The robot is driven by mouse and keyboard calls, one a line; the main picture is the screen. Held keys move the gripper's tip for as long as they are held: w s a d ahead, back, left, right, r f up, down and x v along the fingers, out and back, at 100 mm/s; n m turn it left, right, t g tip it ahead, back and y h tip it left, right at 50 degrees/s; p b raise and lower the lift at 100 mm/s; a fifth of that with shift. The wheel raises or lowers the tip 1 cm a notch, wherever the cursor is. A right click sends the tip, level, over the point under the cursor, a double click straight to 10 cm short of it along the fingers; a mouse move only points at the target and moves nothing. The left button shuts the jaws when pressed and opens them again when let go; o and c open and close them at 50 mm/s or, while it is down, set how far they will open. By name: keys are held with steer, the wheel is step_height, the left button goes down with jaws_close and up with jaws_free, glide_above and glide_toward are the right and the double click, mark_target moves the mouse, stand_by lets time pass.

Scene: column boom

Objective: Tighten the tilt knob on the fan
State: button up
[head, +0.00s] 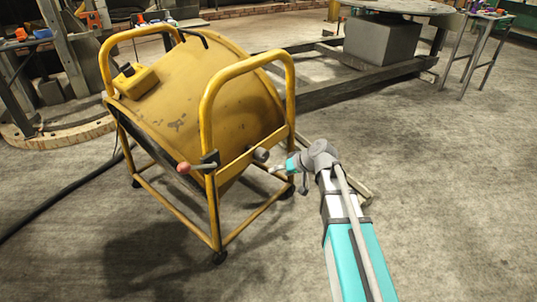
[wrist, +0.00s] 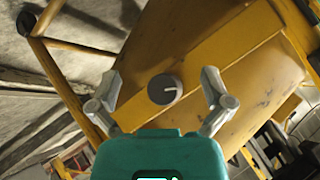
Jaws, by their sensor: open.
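The fan (head: 190,105) is a large worn yellow drum tilted in a yellow tubular frame on casters, left of centre in the head view. Its tilt knob (head: 261,155) is a small grey round knob on the side of the frame facing my arm. In the wrist view the knob (wrist: 165,89) is dark with a white pointer line, on a yellow bar. My gripper (wrist: 161,78) is open, its grey fingers on either side of the knob in the picture, with visible gaps. In the head view my gripper (head: 282,168) is just right of the knob.
A lever with a red grip (head: 190,167) sticks out from the frame's front post. A black cable (head: 65,198) runs along the floor at left. A grey block (head: 382,38) and a small table (head: 488,18) stand behind. Floor at right is clear.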

steer(key=s+d+r+m+g+h+p, duration=0.1)
steer(key=s+d+r+m+h+p, duration=0.1)
steer(key=s+d+r+h+p, duration=0.2)
steer(key=s+d+r+m+g+h+p, duration=0.2)
steer(key=s+d+r+h+p, duration=0.2)
steer(key=s+d+p, duration=0.4)
steer(key=s+d, duration=0.5)
steer(key=shift+m+h+p, duration=0.3)
steer(key=shift+h+p, duration=0.05)
steer(key=shift+h, duration=0.05)
steer(key=shift+w+r, duration=0.1)
steer(key=c, duration=0.5)
steer(key=shift+d, duration=0.1)
steer(key=shift+c, duration=0.5)
